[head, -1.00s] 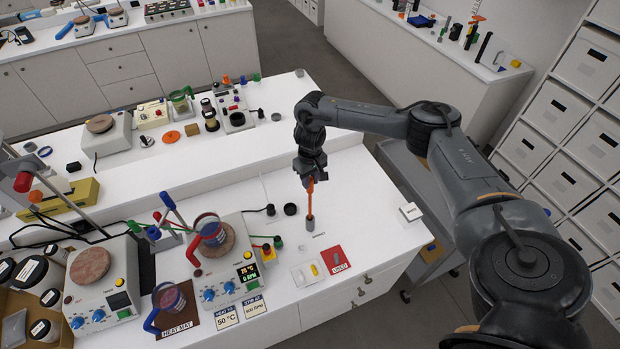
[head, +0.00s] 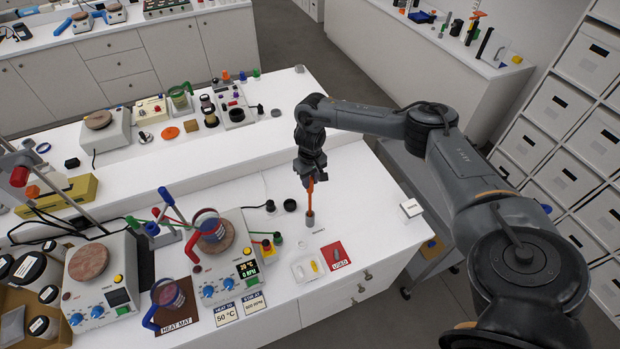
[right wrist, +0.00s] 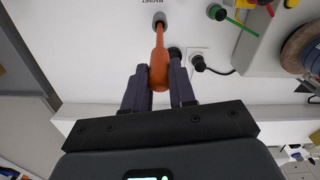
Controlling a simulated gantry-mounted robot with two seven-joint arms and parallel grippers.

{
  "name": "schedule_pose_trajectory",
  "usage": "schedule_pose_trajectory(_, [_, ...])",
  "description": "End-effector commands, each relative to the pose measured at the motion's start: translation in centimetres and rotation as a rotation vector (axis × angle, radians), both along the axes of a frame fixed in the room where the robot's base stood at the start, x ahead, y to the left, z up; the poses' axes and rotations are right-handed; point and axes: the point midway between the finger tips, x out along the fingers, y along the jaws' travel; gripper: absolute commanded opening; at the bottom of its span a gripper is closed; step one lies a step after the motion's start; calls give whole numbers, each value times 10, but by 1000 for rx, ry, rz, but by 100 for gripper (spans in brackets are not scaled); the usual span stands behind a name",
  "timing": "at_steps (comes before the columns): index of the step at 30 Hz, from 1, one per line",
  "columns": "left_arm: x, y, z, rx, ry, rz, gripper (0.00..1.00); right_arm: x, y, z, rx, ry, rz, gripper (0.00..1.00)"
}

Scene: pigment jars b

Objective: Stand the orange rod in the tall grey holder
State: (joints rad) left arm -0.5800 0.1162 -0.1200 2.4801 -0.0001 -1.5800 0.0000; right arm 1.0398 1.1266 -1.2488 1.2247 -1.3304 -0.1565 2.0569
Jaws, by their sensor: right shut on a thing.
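The orange rod (head: 310,193) is upright with a slight tilt, its top between the fingers of my right gripper (head: 311,178). In the right wrist view, the gripper (right wrist: 160,78) is shut on the rod's thick end (right wrist: 158,72). The rod's lower end meets the mouth of the small grey holder (head: 309,220), which stands on the white bench. The holder also shows at the rod's far end in the right wrist view (right wrist: 159,16). How deep the rod sits in it cannot be told. My left gripper is not in view.
A small black round pot (head: 290,205) stands left of the rod. A hotplate (head: 238,278) with a beaker stands to the left. The bench right of the holder is mostly clear.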

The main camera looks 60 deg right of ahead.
Motion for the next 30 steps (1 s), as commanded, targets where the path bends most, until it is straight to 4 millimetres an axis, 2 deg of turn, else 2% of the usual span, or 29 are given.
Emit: schedule_pose_trajectory(30, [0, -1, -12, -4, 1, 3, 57, 0, 0, -26, 1, 0, 0, 0])
